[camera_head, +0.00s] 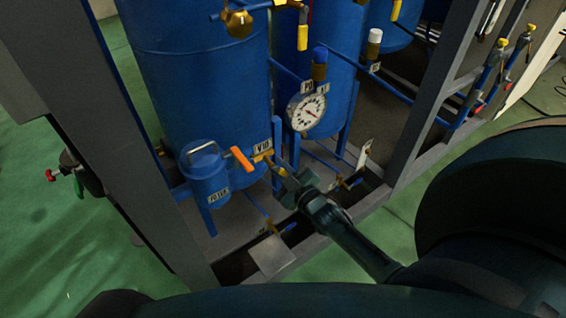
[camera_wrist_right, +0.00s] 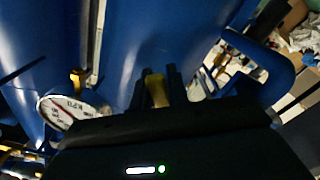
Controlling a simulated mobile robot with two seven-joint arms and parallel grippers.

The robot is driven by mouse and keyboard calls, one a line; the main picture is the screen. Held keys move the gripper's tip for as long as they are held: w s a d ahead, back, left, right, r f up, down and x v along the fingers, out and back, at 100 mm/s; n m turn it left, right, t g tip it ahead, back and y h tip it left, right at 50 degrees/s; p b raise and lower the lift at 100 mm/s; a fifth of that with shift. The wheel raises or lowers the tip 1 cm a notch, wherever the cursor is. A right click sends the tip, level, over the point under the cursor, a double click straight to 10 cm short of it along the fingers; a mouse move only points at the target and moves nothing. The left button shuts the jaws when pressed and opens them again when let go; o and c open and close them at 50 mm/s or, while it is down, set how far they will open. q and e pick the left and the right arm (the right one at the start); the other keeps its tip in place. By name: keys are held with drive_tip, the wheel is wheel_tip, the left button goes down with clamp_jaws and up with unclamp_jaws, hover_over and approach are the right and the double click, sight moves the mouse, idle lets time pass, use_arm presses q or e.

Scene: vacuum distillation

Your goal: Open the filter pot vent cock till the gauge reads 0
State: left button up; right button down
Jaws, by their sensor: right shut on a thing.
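The filter pot (camera_head: 208,180) is a small blue canister with a bail handle, low on the skid. An orange lever (camera_head: 242,158) and brass fittings sit just right of it, under a white tag (camera_head: 263,147). My right gripper (camera_head: 287,178) reaches in from the lower right. Its fingers (camera_wrist_right: 160,88) are shut on a yellow handle (camera_wrist_right: 156,90), apparently the vent cock's; the fingers hide part of it. The round white gauge (camera_head: 308,112) is above and right of the gripper; it also shows in the wrist view (camera_wrist_right: 72,108). Its reading is too small to tell. My left gripper is not in view.
Large blue tanks (camera_head: 205,80) stand behind the pot. A grey frame post (camera_head: 95,120) is on the left and another (camera_head: 430,100) on the right. Blue pipes and several small valves crowd around the gripper. Green floor (camera_head: 60,260) is open at the left.

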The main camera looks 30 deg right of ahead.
drive_tip(key=shift+s+a+f+m+p, duration=0.15)
drive_tip(key=shift+a+m, duration=0.35)
drive_tip(key=shift+m, duration=0.65)
drive_tip(key=shift+w+a+f+m+p, duration=0.15)
drive_tip(key=shift+a+m, duration=0.35)
drive_tip(key=shift+m, duration=0.7)
drive_tip(key=shift+s+a+f+m+p, duration=0.2)
drive_tip(key=shift+a+m, duration=0.3)
drive_tip(key=shift+m, duration=0.65)
drive_tip(key=shift+a, duration=0.1)
drive_tip(key=c, duration=1.4)
unclamp_jaws()
drive_tip(key=shift+o, duration=0.2)
drive_tip(key=s+d, duration=0.1)
drive_tip(key=s, duration=1.2)
drive_tip(key=shift+p, duration=0.45)
